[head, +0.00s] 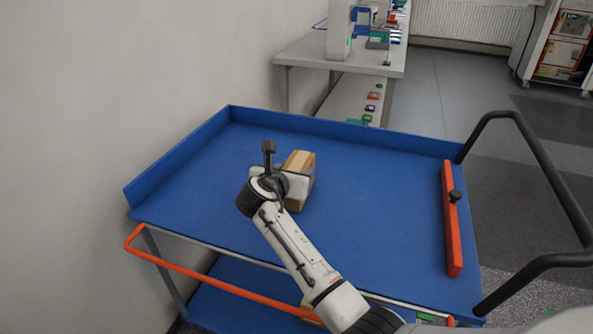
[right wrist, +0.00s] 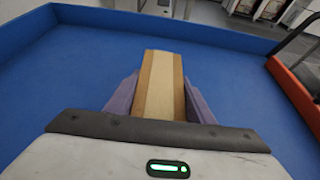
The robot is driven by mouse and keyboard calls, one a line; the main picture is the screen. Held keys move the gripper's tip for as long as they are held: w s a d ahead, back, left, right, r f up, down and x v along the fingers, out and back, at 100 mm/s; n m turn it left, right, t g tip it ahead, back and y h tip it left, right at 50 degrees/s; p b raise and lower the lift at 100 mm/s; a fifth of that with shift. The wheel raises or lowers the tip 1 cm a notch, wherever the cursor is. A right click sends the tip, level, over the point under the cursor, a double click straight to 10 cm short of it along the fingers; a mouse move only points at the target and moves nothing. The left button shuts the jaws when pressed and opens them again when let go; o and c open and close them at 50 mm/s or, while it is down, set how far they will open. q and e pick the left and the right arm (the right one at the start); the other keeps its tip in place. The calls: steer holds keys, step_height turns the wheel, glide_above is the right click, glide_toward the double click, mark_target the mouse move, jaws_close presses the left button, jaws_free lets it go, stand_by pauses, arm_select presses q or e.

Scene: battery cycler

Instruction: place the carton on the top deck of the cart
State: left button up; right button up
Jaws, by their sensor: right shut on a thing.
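The carton (head: 301,162) is a small tan box with a paler strip along its top. It is at the cart's blue top deck (head: 375,190), left of the deck's middle. My right gripper (head: 290,184) is shut on the carton. In the right wrist view the carton (right wrist: 161,85) sits between the two purplish fingers (right wrist: 160,98), with the blue deck behind it. Whether its underside touches the deck is hidden by the gripper and arm. My left gripper is not in view.
An orange bar (head: 451,220) with a black knob lies along the deck's right side. A raised blue rim (head: 340,130) runs along the back and left. A black handle (head: 545,160) rises at the right. The deck around the carton is clear. A bench (head: 300,50) stands behind.

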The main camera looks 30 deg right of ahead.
steer(key=o, duration=1.5)
steer(key=shift+f, duration=0.15)
steer(key=shift+c, duration=0.2)
steer(key=p+v, duration=0.1)
steer(key=v, duration=1.1)
